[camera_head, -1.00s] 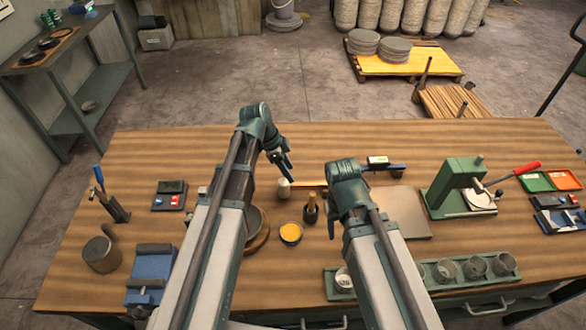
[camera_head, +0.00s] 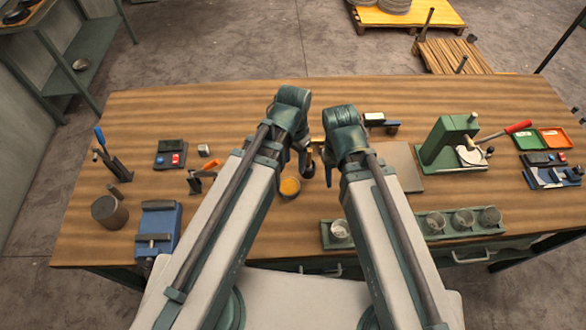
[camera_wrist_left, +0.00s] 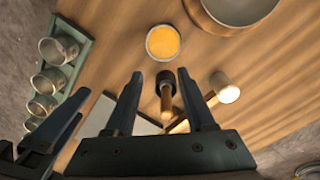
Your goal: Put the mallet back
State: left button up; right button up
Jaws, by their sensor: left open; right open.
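A wooden stick (camera_wrist_left: 166,104) stands upright in a small dark round holder (camera_wrist_left: 163,78) in the left wrist view. Near it lies a tool with a white cylindrical head (camera_wrist_left: 225,90) and a wooden handle; I cannot tell which of the two is the mallet. In the head view my arms largely hide both. My left gripper (camera_wrist_left: 160,74) is open, its fingers on either side of the stick in the picture, not closed on it; it also shows in the head view (camera_head: 304,165). My right gripper (camera_head: 330,170) is open close beside it, its fingers partly hidden.
A yellow-filled dish (camera_head: 290,187) sits close to the holder. The bowl (camera_wrist_left: 240,8) on its wooden ring is hidden by my left arm in the head view. A green press (camera_head: 448,145), a tray of cups (camera_head: 432,234) and a flat board (camera_head: 408,178) lie to the right.

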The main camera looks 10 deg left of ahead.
pick_arm(q)
jog(key=s+n+y, duration=0.1)
jog(key=s+n, duration=0.2)
jog(key=s, duration=0.1)
jog(key=shift+s+d, duration=0.1)
jog(key=shift+d, duration=0.1)
notch_tip(320, 180, down, 4)
jog(key=b, duration=0.3)
jog(key=shift+r+b, duration=0.2)
jog(key=shift+b, duration=0.15)
jog(key=shift+r, duration=0.2)
